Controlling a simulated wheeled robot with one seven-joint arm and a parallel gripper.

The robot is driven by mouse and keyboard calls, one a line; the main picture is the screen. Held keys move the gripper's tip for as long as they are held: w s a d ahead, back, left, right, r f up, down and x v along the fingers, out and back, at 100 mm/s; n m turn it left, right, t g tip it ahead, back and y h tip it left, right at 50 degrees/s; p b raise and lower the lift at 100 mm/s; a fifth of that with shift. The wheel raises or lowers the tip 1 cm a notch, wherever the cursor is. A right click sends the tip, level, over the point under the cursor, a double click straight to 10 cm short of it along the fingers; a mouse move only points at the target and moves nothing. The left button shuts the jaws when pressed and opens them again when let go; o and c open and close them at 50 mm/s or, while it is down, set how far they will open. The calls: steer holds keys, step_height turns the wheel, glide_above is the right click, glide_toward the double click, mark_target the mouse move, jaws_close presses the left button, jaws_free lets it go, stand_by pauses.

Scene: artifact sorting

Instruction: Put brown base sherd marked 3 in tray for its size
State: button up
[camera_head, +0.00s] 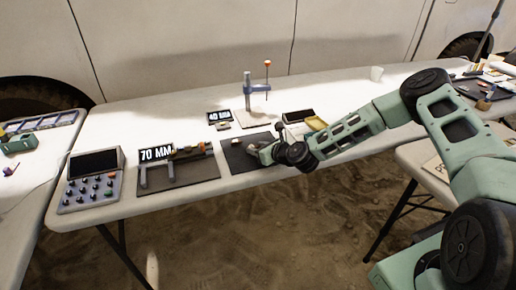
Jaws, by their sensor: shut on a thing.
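My gripper (256,149) is low over a dark flat mat or tray (236,162) at the table's front edge. It is shut on a small sherd, mostly hidden by the fingers; its colour and mark cannot be read. Left of it is a dark tray-like board (195,171) with a bar and small pieces on it. A sign reading 70 MM (156,154) stands at its back left. A smaller sign (219,115), seemingly 40 MM, stands farther back, with a small piece (222,126) in front of it.
A grey console (92,184) with a dark screen and several knobs stands at the table's left end. A stand with a blue clamp (254,88) rises behind my gripper. A dark box (298,116) and a yellowish item (316,123) lie near my forearm.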

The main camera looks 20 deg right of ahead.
steer(key=shift+f, duration=0.2)
steer(key=o, duration=1)
steer(key=shift+r, duration=0.1)
